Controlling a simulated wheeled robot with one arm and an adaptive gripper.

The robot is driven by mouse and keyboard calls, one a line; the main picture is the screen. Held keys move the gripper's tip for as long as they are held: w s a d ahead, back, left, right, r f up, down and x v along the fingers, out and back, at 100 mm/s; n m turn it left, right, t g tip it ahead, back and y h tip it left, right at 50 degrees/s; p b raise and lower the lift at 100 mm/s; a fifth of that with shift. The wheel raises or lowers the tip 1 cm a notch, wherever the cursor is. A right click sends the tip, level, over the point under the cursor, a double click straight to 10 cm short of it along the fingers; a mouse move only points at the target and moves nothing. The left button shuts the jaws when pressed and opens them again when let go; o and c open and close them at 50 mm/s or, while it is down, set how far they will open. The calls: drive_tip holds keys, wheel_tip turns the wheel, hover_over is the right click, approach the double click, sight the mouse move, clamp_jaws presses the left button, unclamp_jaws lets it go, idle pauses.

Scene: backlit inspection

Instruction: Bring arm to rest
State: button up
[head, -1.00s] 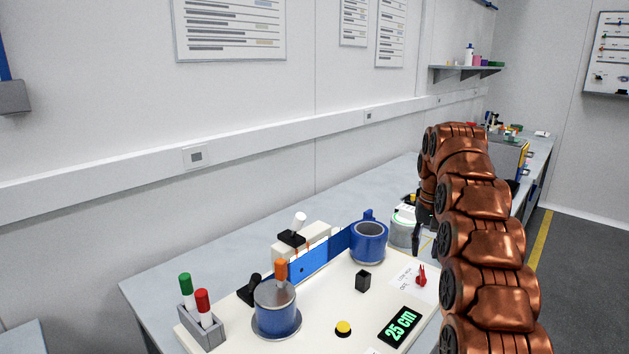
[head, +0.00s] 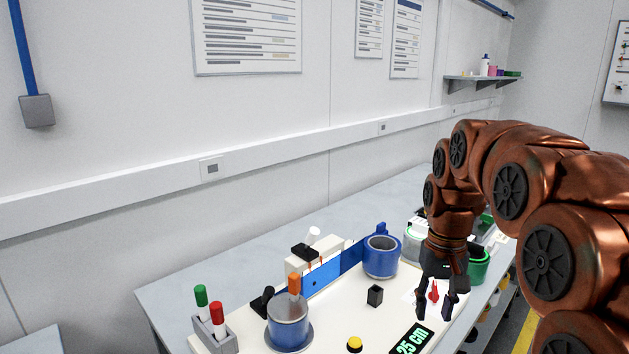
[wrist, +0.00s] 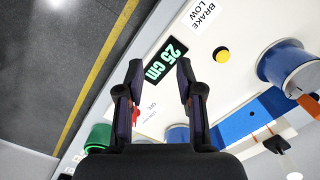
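My gripper (head: 434,308) hangs fingers-down over the right end of the white panel (head: 336,318), beside the red switch (head: 433,291). In the wrist view its two fingers (wrist: 159,72) are spread apart with nothing between them; the gripper is open and empty. My copper arm is bent, coming in from the right of the head view.
A green container (head: 479,266) stands just right of my gripper. Open floor lies right of the bench.

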drive_tip(key=s+a+f, duration=0.1)
drive_tip(key=s+f, duration=0.1)
drive_tip(key=s, duration=0.7)
drive_tip(key=s+a+f+p, duration=0.1)
drive_tip(key=s+f, duration=0.1)
drive_tip(key=s, duration=0.7)
drive_tip(key=s+a+f+n+p, duration=0.1)
drive_tip(key=s+f, duration=0.2)
drive_tip(key=s, duration=0.7)
drive_tip(key=shift+a+g, duration=0.3)
drive_tip(key=shift+g, duration=0.1)
